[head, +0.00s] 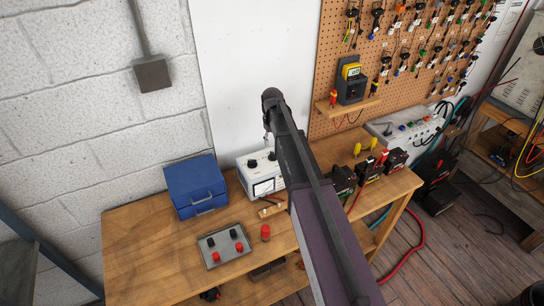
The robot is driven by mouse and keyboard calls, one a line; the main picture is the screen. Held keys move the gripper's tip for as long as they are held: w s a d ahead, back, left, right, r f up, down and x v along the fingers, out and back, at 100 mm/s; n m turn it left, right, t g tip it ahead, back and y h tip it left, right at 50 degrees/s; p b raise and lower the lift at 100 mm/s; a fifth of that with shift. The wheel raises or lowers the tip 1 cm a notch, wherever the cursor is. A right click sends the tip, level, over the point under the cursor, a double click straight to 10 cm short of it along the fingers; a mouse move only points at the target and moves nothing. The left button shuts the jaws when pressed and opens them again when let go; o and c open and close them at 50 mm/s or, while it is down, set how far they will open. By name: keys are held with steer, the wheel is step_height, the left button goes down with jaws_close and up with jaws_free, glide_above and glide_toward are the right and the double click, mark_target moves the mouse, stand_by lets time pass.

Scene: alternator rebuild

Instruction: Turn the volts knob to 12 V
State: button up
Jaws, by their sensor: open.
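A white power-supply-like box (261,184) with a meter face stands on the wooden bench, left of my arm. Two dark knobs show on its top, a left one (252,163) and a right one (272,156). Their labels and pointer settings are too small to read, so I cannot tell which is the volts knob. My dark arm crosses the middle of the view and hides the right side of the box. My gripper is not visible; my own arm seems to hide it.
A blue case (196,187) sits left of the box. A grey panel (205,257) with black and red posts and a red cylinder (265,233) lie in front. Dark battery-like blocks (343,181) with cables stand right of my arm. A pegboard (330,60) hangs behind.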

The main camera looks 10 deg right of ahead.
mark_target(272, 152)
steer(key=shift+f+b, duration=2.7)
steer(key=shift+f, duration=0.35)
jaws_close()
